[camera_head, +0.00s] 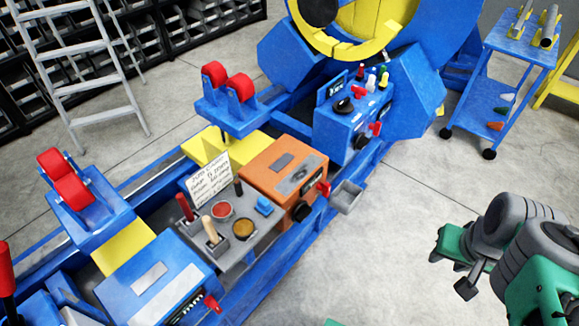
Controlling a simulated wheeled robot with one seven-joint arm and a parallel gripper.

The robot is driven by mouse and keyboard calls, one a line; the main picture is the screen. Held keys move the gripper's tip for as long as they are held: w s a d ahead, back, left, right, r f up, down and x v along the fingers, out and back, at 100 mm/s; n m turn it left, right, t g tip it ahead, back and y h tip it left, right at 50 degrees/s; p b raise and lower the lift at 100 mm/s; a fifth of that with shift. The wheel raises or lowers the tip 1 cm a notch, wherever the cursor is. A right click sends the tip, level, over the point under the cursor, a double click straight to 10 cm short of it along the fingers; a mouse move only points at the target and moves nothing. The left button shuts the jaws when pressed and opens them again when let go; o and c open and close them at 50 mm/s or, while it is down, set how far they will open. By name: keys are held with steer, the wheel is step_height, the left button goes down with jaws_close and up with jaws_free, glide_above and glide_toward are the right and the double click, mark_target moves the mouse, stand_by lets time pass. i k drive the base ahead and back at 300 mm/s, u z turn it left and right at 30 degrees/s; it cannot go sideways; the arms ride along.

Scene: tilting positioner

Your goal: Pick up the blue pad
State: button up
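A small blue pad (264,205) lies on the grey tool tray (262,232), at its right end near the orange box. It looks like a little block with a raised top, and nothing covers it. My gripper (452,273) is at the right of the view, over the floor and well apart from the tray. Its two dark fingertips stand apart with nothing seen between them, so it looks open and empty.
A grey bin (346,197) juts out.

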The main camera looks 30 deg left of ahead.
mark_target(263, 208)
steer(key=i, duration=2.05)
steer(key=u, duration=4.75)
steer(key=i, duration=0.45)
